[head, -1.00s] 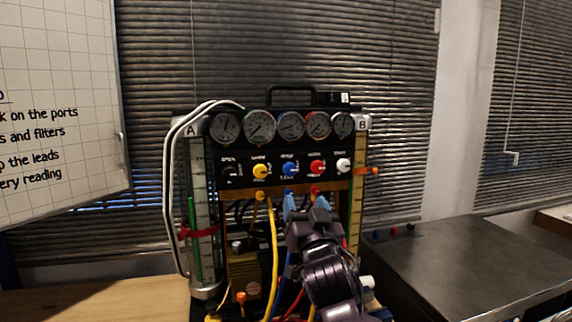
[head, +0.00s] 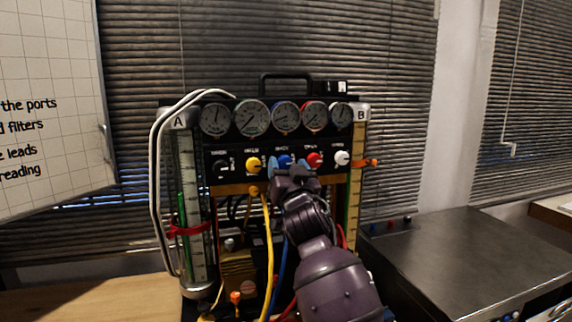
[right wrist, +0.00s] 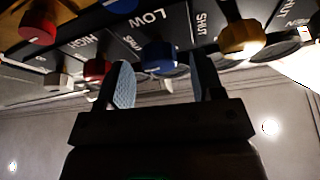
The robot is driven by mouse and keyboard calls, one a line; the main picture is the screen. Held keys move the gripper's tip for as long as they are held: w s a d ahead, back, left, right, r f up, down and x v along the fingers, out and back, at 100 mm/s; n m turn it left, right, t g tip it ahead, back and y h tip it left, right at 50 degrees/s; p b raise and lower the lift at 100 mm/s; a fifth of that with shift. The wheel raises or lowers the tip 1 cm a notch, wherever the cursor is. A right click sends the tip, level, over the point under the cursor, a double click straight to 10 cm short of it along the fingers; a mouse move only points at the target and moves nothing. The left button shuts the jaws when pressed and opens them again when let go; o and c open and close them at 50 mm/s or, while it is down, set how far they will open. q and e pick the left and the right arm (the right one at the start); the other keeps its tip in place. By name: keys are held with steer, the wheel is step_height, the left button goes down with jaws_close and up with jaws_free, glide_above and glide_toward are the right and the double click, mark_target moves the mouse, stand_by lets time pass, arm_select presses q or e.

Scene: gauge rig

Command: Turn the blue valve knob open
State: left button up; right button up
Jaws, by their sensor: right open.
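The blue valve knob (head: 285,160) is in the middle of the row of knobs on the black panel in the head view. It also shows in the right wrist view (right wrist: 159,58). My right gripper (head: 287,168) is open in front of it, with its light blue finger pads to the left and right of the knob. In the right wrist view the fingertips (right wrist: 161,68) flank the knob with a gap on each side. The fingers do not appear to grip it. My left gripper is in neither view. My right arm hides the panel's lower middle.
A yellow knob (head: 253,164) and a red knob (head: 314,160) sit close on either side, with a white knob (head: 342,158) farther right. Gauges (head: 285,117) line the panel above. Hoses, including a yellow one (head: 267,240), hang below. A metal-topped bench (head: 470,262) stands at right.

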steer(key=shift+w+a+r, duration=0.1)
steer(key=shift+w+r, duration=0.15)
steer(key=shift+w, duration=0.6)
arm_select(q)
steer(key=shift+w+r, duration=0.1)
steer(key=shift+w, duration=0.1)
arm_select(e)
steer(key=shift+r, duration=0.1)
steer(key=shift+c, duration=0.5)
steer(key=c, duration=0.8)
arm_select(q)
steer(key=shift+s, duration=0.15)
